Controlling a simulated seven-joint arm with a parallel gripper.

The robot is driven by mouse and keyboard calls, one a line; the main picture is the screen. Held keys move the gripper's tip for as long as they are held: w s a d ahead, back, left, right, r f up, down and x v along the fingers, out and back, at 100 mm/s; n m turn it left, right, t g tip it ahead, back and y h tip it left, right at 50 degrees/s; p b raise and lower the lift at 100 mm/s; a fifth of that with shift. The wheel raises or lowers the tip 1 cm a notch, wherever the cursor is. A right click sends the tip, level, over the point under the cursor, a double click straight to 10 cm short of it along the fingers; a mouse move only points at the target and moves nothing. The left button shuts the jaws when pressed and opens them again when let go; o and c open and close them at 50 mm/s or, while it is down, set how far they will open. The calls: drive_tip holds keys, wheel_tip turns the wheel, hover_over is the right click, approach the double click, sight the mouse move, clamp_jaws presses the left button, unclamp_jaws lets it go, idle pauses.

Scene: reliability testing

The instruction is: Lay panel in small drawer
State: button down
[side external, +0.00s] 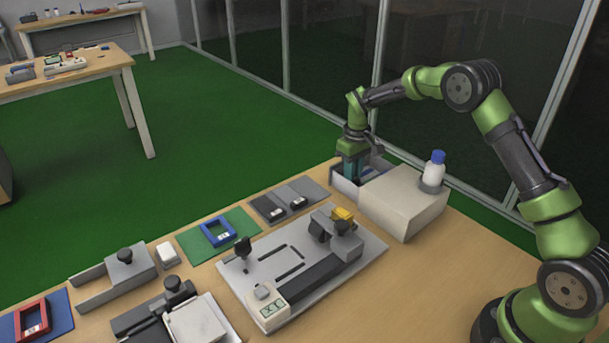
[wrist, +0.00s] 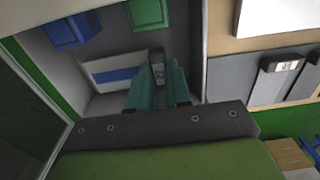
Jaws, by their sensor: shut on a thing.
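In the side external view my gripper (side external: 352,170) points down into the open small drawer (side external: 376,171), which sticks out of a white box. In the wrist view the teal fingers (wrist: 157,82) are shut on a narrow dark grey panel (wrist: 157,61) with a pale label. The panel is over the pale drawer interior (wrist: 105,98); I cannot tell whether it touches the floor. A white piece with a blue band (wrist: 118,74) lies in the drawer beside the fingers. Blue (wrist: 62,33) and green (wrist: 147,12) pieces are at the drawer's far end. The held panel is hidden in the side view.
The white box (side external: 400,205) carries a blue-capped bottle (side external: 434,170). A grey mat (side external: 315,189) with two dark labelled pieces lies near the drawer. A fixture plate (side external: 225,270) and a green mat with a blue frame (side external: 217,232) occupy the table. Bare wood is at the front right.

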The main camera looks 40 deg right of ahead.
drive_tip(key=shift+f, duration=0.45)
idle(0.3)
drive_tip(key=c, duration=1)
unclamp_jaws()
drive_tip(key=shift+r, duration=0.15)
drive_tip(key=shift+r, duration=2.85)
drive_tip(key=shift+r, duration=0.1)
